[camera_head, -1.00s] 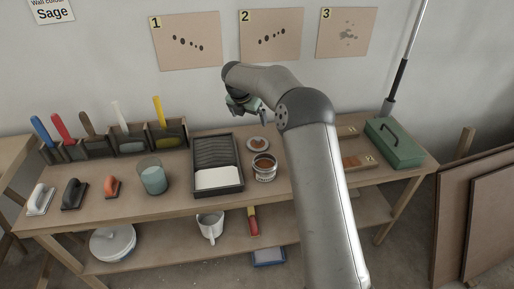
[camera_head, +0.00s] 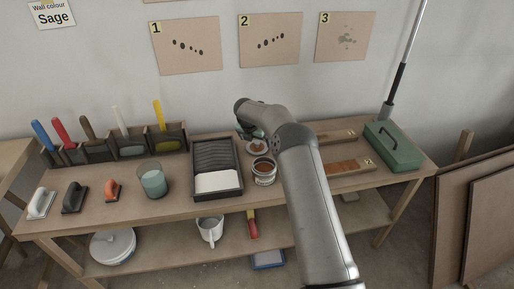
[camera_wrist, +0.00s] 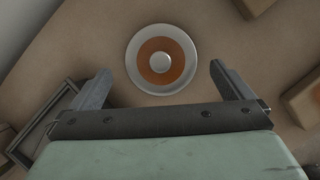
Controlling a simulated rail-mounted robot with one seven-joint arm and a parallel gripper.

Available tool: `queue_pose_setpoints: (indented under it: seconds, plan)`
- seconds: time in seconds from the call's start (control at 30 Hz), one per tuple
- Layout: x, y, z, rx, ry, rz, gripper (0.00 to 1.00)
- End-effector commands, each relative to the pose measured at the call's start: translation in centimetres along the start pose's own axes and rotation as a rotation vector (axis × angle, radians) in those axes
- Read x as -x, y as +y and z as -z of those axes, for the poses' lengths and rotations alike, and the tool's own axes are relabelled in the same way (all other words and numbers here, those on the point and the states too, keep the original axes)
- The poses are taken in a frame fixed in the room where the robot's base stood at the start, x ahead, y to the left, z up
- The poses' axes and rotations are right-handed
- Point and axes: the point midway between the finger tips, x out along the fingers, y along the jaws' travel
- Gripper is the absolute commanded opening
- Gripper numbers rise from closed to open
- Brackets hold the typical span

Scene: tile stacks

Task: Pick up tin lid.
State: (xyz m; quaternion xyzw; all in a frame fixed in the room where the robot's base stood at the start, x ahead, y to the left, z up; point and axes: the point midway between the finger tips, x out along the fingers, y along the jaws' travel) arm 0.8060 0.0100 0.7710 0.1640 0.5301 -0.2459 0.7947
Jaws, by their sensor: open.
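The tin lid (camera_wrist: 161,59) is a round pale metal disc with an orange-brown ring and a grey centre. In the wrist view it lies flat on the bench top, beyond and between my fingers. In the head view the lid (camera_head: 257,147) is partly hidden by my arm, just behind the open tin (camera_head: 264,172) of brown contents. My gripper (camera_wrist: 162,82) is open and empty, its two fingers spread wider than the lid. In the head view the gripper (camera_head: 252,132) is mostly hidden behind my wrist, above the lid.
A paint tray (camera_head: 219,181) stands left of the tin. Wooden sample boards (camera_head: 348,168) and a green toolbox (camera_head: 393,145) lie to the right. A glass jar (camera_head: 153,181) and a rack of brushes (camera_head: 130,142) are further left. Bare bench surrounds the lid.

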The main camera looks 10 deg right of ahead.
Motion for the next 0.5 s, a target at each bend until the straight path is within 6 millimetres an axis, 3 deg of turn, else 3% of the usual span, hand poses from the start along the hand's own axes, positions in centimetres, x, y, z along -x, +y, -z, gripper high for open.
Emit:
queue_pose_setpoints:
  seconds: [0.2,0.5]
  plan:
    - [-3.0,-0.1,0.1,-0.002,0.002,-0.001,1.0]
    - [-3.5,-0.1,0.1,0.0,0.001,0.0,0.97]
